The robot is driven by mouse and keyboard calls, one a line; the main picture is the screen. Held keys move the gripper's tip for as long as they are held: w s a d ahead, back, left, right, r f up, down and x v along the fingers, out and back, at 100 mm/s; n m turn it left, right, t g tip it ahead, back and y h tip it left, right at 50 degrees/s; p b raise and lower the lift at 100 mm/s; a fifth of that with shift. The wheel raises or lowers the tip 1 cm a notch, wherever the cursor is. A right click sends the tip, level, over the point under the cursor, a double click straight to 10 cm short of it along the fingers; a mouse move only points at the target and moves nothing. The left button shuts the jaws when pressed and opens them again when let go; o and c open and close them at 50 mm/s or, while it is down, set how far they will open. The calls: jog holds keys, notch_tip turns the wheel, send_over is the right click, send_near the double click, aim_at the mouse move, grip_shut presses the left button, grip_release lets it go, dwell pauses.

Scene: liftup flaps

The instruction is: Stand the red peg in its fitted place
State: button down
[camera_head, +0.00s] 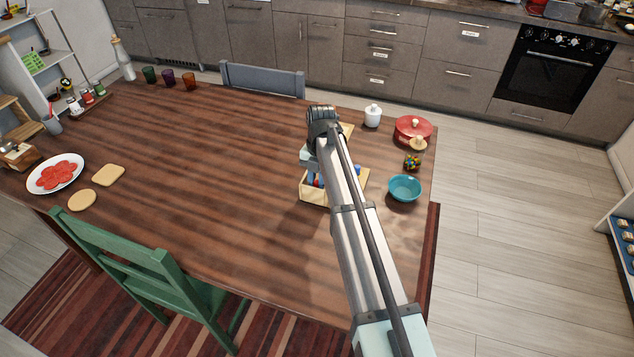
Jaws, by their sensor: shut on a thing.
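A light wooden box-like holder (314,193) stands on the table, right of its middle, partly behind my arm. A small red piece, which looks like the red peg (321,181), shows just above its front wall, beside a blue piece (311,178). My gripper (317,174) points down over the holder and is shut on the red peg. My arm covers most of the fingers and the peg. I cannot tell whether the peg is seated or only held over its place.
A teal bowl (405,187), a jar of colourful sweets (414,156), a red lidded pot (413,129) and a white jar (373,116) stand right of my arm.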

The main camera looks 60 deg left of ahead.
jog(key=shift+f, duration=0.45)
jog(key=c, duration=1.3)
grip_release()
jog(key=shift+f, duration=0.15)
jog(key=r, duration=0.4)
jog(key=w+a+r, duration=0.1)
jog(key=r, duration=0.7)
jog(key=shift+w+a+r, duration=0.1)
jog(key=shift+w+a, duration=0.05)
